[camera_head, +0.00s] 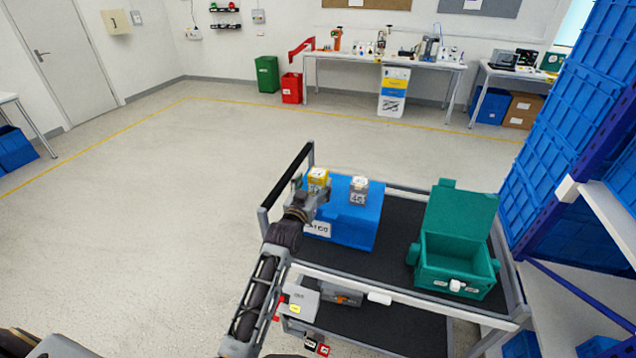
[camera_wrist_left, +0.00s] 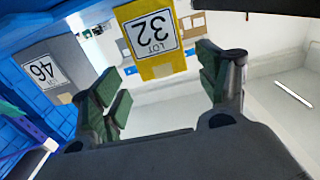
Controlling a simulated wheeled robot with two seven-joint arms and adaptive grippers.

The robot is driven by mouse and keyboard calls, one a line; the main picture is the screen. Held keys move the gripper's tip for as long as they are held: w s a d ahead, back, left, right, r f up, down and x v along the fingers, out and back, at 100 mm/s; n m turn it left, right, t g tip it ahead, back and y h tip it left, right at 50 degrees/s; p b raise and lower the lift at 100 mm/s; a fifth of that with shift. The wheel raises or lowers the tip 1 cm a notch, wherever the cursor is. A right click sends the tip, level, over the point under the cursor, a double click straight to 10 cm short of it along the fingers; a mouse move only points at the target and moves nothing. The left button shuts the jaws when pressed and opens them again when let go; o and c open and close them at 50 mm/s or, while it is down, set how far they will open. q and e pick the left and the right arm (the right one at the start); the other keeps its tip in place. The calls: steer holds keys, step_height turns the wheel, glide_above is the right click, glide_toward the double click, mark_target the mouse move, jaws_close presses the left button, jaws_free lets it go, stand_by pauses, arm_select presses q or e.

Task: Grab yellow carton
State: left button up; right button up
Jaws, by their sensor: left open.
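The yellow carton (camera_head: 318,175), with a pale top, stands on the blue box (camera_head: 345,227) on the cart. In the left wrist view the yellow carton (camera_wrist_left: 154,66) carries a white label reading LOT 32, upside down. My left gripper (camera_head: 315,196) is at the carton's near side and partly covers it. In the left wrist view my left gripper (camera_wrist_left: 160,88) is open, with one green-padded finger to each side of the carton's lower part in the picture. I see a gap to the right finger; contact cannot be told. My right gripper is not in view.
A grey carton (camera_head: 359,190) labelled 46 stands to the right on the same blue box. A green open-lidded box (camera_head: 455,275) sits further right on the cart. The cart's dark rail (camera_head: 288,186) is left of the blue box. Blue shelving stands at right.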

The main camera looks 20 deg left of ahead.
mark_target(315, 180)
arm_select(q)
steer(key=shift+w, duration=0.3)
steer(key=shift+w+a+f+p, duration=0.1)
steer(key=shift+w+p, duration=0.35)
steer(key=shift+w, duration=2.05)
steer(key=c, duration=1.2)
